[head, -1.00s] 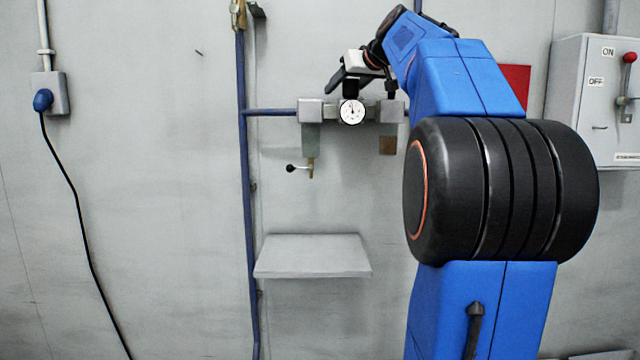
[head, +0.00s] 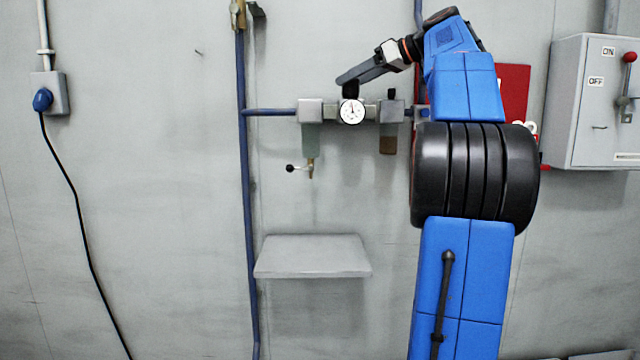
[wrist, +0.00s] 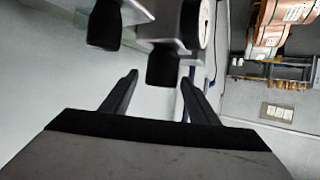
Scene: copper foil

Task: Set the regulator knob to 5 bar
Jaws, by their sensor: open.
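The regulator's black knob (head: 351,90) stands on top of the regulator body, above a round white gauge (head: 352,111). The gauge needle points roughly upward; its numbers are too small to read. My gripper (head: 346,79) is at the knob's top in the head view and partly overlaps it. In the wrist view my gripper (wrist: 160,77) is open, with one finger on each side of the black knob (wrist: 162,68). The knob's end lies at the gap between the fingertips, and contact cannot be told. The gauge edge (wrist: 204,22) shows beside it.
A second unit with a black top (head: 391,95) sits right of the regulator; its top also shows in the wrist view (wrist: 103,26). A blue pipe (head: 240,180) runs down at left. A small shelf (head: 313,258) is below. A grey switch box (head: 597,100) hangs at right.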

